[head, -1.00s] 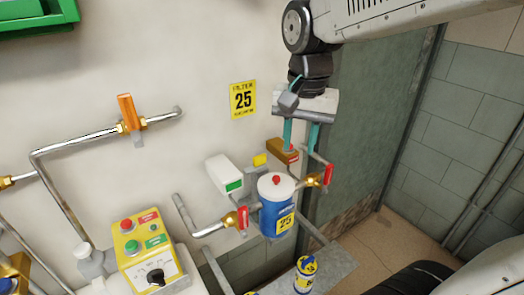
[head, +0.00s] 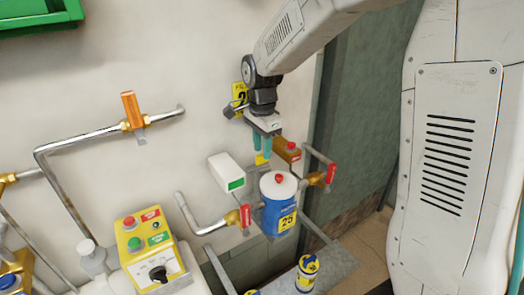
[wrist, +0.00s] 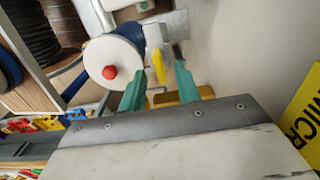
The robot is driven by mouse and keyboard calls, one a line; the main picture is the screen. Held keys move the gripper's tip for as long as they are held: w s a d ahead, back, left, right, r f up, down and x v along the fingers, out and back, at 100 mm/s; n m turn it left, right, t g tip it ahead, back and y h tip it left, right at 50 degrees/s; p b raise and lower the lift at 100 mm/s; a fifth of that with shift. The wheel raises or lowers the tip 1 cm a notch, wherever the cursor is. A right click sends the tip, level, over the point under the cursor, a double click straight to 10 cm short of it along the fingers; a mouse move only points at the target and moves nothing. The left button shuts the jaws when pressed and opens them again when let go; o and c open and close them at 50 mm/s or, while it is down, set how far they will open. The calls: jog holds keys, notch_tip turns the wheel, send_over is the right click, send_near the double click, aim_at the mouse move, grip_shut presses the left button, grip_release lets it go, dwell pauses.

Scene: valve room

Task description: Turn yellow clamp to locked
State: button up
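The yellow clamp (head: 260,159) is a small yellow handle behind the blue filter canister (head: 277,215), near the wall. In the wrist view the yellow clamp (wrist: 159,66) stands next to the canister's white lid (wrist: 110,62), at a grey bracket. My gripper (head: 262,146) points down just above the clamp in the head view. In the wrist view its teal fingers (wrist: 160,82) are spread apart with nothing between them, and the clamp shows just beyond the gap. Contact is not visible. The fingers partly cover the clamp's surroundings in the head view.
Red-handled valves (head: 245,217) and (head: 330,173) flank the canister. A yellow control box (head: 149,250) stands lower left.

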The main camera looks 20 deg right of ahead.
jog(key=shift+f, duration=0.8)
grip_shut()
